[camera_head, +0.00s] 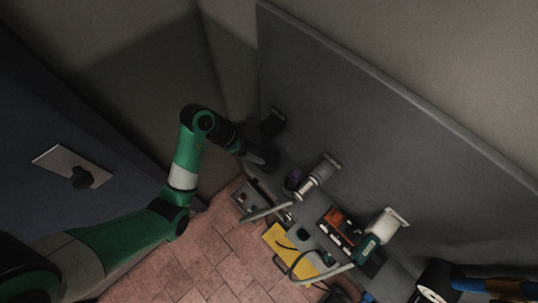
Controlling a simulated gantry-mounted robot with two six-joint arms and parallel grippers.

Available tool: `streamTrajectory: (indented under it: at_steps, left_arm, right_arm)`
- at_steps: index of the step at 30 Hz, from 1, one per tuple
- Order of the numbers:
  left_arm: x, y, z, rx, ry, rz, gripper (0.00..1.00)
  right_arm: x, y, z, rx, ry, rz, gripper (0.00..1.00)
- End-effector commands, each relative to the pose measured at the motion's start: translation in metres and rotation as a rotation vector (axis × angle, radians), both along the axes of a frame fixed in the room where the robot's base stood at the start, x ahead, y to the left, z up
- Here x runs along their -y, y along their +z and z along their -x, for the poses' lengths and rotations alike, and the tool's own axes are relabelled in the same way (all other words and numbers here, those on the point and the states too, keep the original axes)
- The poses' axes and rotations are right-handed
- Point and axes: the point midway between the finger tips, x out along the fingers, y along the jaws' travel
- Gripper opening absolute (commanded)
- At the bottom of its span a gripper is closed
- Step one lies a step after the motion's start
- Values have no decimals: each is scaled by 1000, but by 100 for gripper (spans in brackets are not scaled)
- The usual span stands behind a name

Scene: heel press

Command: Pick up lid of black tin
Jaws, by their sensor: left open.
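My left gripper (263,158) is at the end of my green arm, which comes in from the lower left. It is dark and small in the view, beside the left end of the grey panel. The gripper is open, and I see nothing held in it. A dark shape (272,122) shows on the panel just above it. I cannot make out the black tin or its lid for certain; the area around the gripper is very dark.
A grey panel (380,135) runs diagonally behind a workbench. Tiled floor (195,262) lies in front. A blue door (50,180) is left.

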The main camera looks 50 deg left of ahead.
Motion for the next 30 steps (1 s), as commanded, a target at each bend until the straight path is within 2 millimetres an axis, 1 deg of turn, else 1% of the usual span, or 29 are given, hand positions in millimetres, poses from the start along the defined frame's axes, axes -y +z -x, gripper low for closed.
streamTrajectory:
  at_steps: [3,5,9,12,15,20,21,23,24,26,30]
  left_arm:
    - [1,-2,-1,1,0,1,72]
    - [3,-7,-4,-1,-1,1,72]
    - [12,-29,-15,-2,-2,1,72]
    - [15,-40,-22,0,-1,1,72]
    - [17,-43,-25,1,0,1,72]
    - [17,-43,-25,1,1,0,72]
    - [17,-43,-25,1,1,0,69]
    - [16,-43,-25,1,1,0,58]
    - [16,-43,-25,1,1,0,51]
    - [16,-43,-25,1,1,0,40]
    - [16,-43,-25,1,1,0,15]
  right_arm:
    - [0,0,0,0,0,0,68]
    - [0,-3,0,0,0,0,68]
    - [0,-10,0,0,0,0,68]
    - [0,-14,0,0,0,0,68]
    - [0,-14,0,0,0,0,68]
    - [0,-13,0,0,0,0,68]
    - [0,-13,0,0,0,0,68]
    - [0,-13,0,0,0,0,68]
    - [0,-13,0,0,0,0,68]
    - [0,-14,0,0,0,0,68]
    - [0,-14,0,0,0,0,68]
